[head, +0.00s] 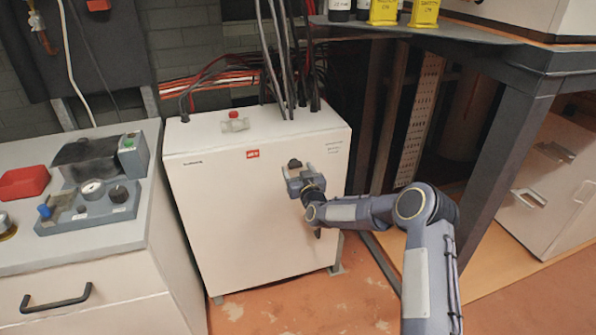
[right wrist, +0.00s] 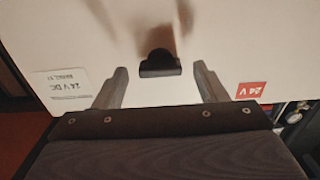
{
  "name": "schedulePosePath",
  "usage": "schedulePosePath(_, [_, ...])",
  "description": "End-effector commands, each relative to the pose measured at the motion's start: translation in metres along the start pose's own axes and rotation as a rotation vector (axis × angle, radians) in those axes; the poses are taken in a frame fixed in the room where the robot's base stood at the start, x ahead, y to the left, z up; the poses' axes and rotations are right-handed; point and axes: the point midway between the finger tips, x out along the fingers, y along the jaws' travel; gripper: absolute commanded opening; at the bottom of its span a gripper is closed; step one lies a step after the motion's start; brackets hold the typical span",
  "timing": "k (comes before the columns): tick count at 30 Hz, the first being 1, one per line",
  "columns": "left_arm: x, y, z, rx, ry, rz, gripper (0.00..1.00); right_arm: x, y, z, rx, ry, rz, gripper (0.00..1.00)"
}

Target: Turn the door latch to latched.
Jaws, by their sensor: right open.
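The door latch (head: 295,163) is a small black knob on the front of the white cabinet (head: 215,210), near its upper right. In the right wrist view the latch (right wrist: 160,65) shows as a dark rounded piece with a flat bar along one edge. My right gripper (head: 300,172) is at the cabinet front, just below the latch and partly overlapping it. In the right wrist view its two fingers (right wrist: 159,75) are spread, with the latch between and slightly beyond their tips. Neither finger visibly touches it. My left gripper is out of view.
A red label (head: 252,153) marks the cabinet front. Cables rise from the cabinet top, beside a small red button (head: 234,114). A grey bench with a device (head: 92,190) stands left. A dark metal table frame (head: 510,130) stands right.

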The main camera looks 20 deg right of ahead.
Motion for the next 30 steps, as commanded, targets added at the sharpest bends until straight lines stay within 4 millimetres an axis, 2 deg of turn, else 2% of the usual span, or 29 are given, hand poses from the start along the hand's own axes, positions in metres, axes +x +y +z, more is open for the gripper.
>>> schedulePosePath(10, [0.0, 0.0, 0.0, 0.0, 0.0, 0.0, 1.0, 0.005, 0.0, 0.0, 0.0, -0.002, -0.001, 0.65])
schedulePosePath(20, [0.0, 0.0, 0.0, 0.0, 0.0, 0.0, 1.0, 0.004, 0.0, 0.0, 0.001, -0.002, -0.001, 0.22])
schedulePosePath(30, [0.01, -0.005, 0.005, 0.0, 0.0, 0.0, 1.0, 0.004, 0.0, 0.003, 0.047, 0.0, 0.0, 0.21])
